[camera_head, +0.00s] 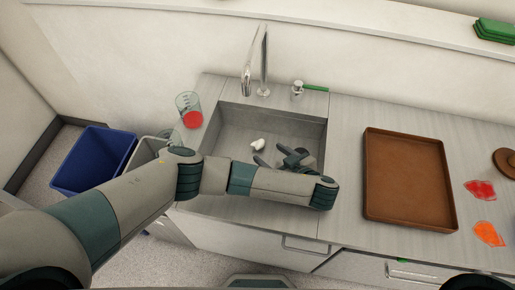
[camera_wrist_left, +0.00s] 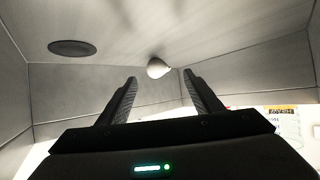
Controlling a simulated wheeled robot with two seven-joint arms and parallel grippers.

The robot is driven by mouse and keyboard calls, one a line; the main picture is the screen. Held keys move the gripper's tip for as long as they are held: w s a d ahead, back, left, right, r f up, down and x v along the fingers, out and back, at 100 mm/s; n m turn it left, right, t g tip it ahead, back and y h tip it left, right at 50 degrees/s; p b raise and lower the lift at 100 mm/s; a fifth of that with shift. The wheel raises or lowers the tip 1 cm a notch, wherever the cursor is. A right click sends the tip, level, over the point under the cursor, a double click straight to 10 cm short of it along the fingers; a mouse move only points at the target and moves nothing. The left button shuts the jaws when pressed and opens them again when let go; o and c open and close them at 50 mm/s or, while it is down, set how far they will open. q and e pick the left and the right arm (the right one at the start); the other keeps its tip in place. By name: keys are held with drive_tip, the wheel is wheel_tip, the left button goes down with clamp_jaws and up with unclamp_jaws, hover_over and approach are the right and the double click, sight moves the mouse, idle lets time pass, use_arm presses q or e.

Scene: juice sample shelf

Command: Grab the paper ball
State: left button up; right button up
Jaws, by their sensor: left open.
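The paper ball (camera_head: 258,144) is a small white crumpled lump on the floor of the grey sink (camera_head: 230,125). My left gripper (camera_head: 269,155) reaches down into the sink, with its fingers pointing at the ball from the right. In the left wrist view the ball (camera_wrist_left: 158,68) shows between and just past the two fingertips (camera_wrist_left: 159,77). The fingers are spread apart with nothing held between them, and a small gap seems to separate them from the ball. My left forearm hides the front of the sink. My right gripper is not in view.
A faucet (camera_head: 263,65) rises behind the sink. A glass with red contents (camera_head: 193,119) stands at its left rim. A brown tray (camera_head: 372,185) lies right on the counter. A blue bin (camera_head: 93,158) is on the floor. A dark round drain (camera_wrist_left: 72,48) shows in the sink.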

sight(261, 147)
use_arm(q)
drive_tip(key=shift+w+a, duration=0.3)
drive_tip(key=shift+w, duration=0.1)
drive_tip(key=shift+f, duration=0.1)
drive_tip(key=shift+p+x, duration=0.7)
drive_tip(key=shift+x, duration=2.4)
drive_tip(key=shift+c, duration=0.4)
drive_tip(key=c, duration=1.1)
